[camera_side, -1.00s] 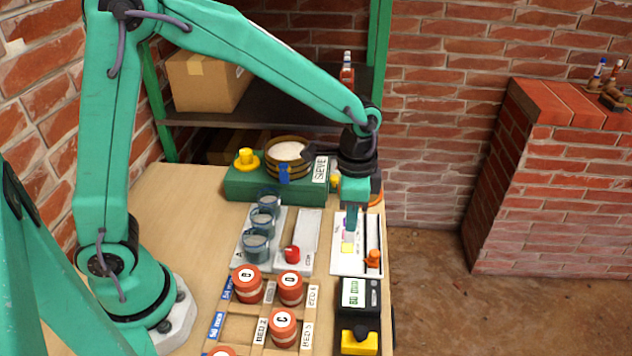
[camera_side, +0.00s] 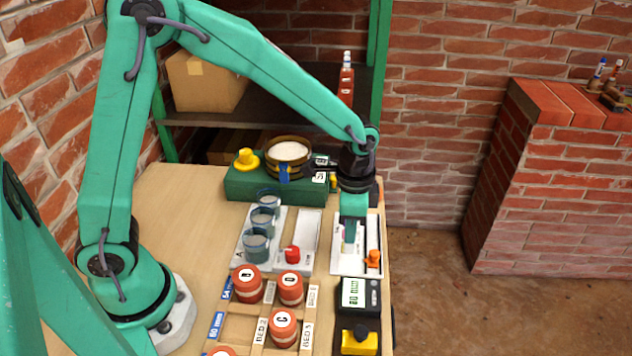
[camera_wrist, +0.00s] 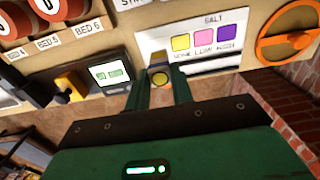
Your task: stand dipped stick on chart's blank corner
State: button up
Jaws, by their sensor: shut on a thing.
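My gripper (camera_side: 350,236) is low over the white chart (camera_side: 343,270) at the table's right side. In the wrist view the gripper (camera_wrist: 160,84) is shut on a small stick (camera_wrist: 160,78), seen nearly end-on, with a yellow round end and some blue around it. The chart (camera_wrist: 155,43) there is headed SALT and has yellow, pink and purple squares. The stick is in front of the chart's lower left part, left of and below the yellow square. I cannot tell whether its lower end touches the chart. In the side view the fingers hide most of the stick.
A black meter (camera_side: 360,295) with a lit screen is just nearer. A green box (camera_side: 240,187) with a sieve (camera_side: 288,153) is behind.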

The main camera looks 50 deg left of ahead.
jog(key=shift+f, duration=1.5)
jog(key=shift+f, duration=0.25)
dwell(0.6)
jog(key=o, duration=0.8)
jog(key=shift+o, duration=0.2)
jog(key=shift+c, duration=0.9)
jog(key=shift+r, duration=0.2)
jog(key=shift+r, duration=3.3)
